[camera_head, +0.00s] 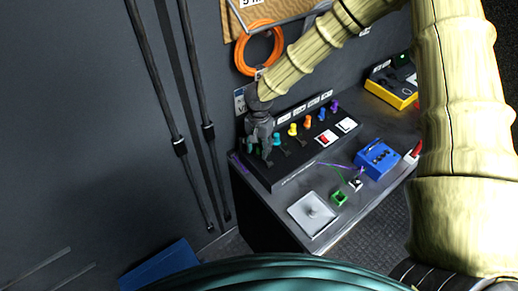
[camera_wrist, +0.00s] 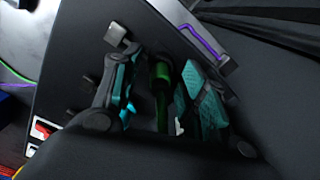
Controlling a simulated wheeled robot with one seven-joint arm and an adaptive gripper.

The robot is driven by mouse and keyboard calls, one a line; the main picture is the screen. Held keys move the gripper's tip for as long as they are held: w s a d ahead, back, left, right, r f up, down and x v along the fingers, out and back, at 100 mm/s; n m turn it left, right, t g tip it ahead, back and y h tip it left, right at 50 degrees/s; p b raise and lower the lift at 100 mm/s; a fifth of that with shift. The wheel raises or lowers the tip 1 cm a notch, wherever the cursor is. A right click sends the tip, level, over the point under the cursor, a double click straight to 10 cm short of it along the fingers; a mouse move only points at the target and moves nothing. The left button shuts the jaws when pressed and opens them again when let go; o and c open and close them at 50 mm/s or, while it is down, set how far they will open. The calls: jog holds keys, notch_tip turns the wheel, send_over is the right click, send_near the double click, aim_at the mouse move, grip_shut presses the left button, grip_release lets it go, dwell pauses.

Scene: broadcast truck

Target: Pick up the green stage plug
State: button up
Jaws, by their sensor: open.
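A dark green plug (camera_wrist: 162,77) shows in the wrist view, upright in the picture, between the two teal-padded fingers of my gripper (camera_wrist: 160,98). The fingers are open on either side of it; I see a gap at each side, and its lower end is in shadow. In the head view my gripper (camera_head: 259,148) is over the left end of a black sloped panel (camera_head: 268,176), and it mostly hides the green plug there.
A row of plugs runs right along the panel, among them a yellow plug (camera_head: 292,130) and an orange plug (camera_head: 307,121). A blue box (camera_head: 377,159), a small green item (camera_head: 339,198) and a grey plate (camera_head: 312,214) sit on the desk. A wall rises behind.

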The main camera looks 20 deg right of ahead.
grip_shut()
jog(key=shift+r, duration=0.15)
dwell(0.4)
